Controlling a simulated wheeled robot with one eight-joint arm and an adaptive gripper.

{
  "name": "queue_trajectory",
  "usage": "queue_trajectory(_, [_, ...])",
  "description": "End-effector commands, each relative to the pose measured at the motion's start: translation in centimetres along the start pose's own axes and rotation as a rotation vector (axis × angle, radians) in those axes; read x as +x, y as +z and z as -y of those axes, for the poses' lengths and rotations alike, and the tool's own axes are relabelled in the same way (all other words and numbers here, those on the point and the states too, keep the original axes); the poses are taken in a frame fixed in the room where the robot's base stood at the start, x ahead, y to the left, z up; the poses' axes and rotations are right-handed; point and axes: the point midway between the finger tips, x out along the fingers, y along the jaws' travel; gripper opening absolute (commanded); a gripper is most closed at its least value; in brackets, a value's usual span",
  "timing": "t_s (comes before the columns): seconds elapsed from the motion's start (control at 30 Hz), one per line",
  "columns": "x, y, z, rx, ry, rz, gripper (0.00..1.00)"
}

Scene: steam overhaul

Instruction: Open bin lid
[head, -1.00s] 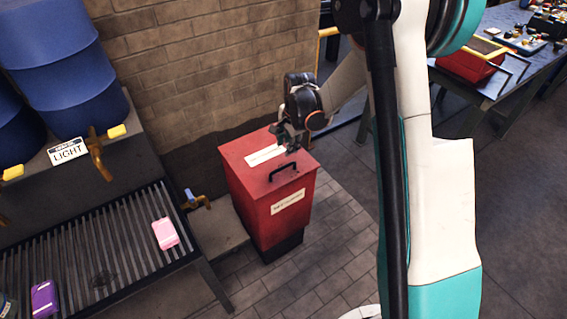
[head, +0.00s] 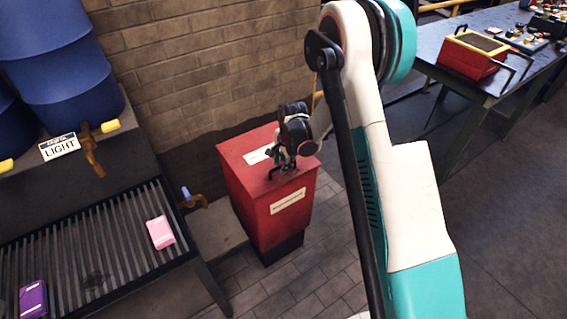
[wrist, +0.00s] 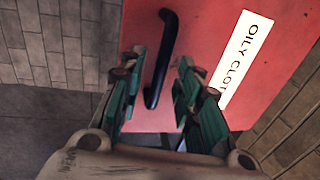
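The red bin (head: 283,205) stands on the paved floor against the brick wall, with its lid (head: 240,150) closed. A black bar handle (wrist: 160,62) is fixed to the lid. My gripper (wrist: 158,85) is open, with its green-padded fingers on either side of the handle's near end. I cannot tell whether they touch it. In the head view my gripper (head: 280,168) is over the lid and mostly hides the handle.
A slatted rack (head: 95,235) with a pink item (head: 160,233) and a purple item (head: 33,299) stands left of the bin. Blue drums (head: 60,55) with taps sit above it. A workbench (head: 470,75) holds a red toolbox (head: 468,55). The floor at right is clear.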

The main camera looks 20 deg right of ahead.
Motion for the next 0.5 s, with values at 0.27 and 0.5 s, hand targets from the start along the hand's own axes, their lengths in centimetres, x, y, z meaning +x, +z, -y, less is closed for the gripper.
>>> queue_trajectory(0.27, [-0.03,0.00,0.01,0.000,0.000,0.000,0.09])
queue_trajectory(0.5, [-0.05,-0.01,0.02,0.000,0.000,0.000,0.00])
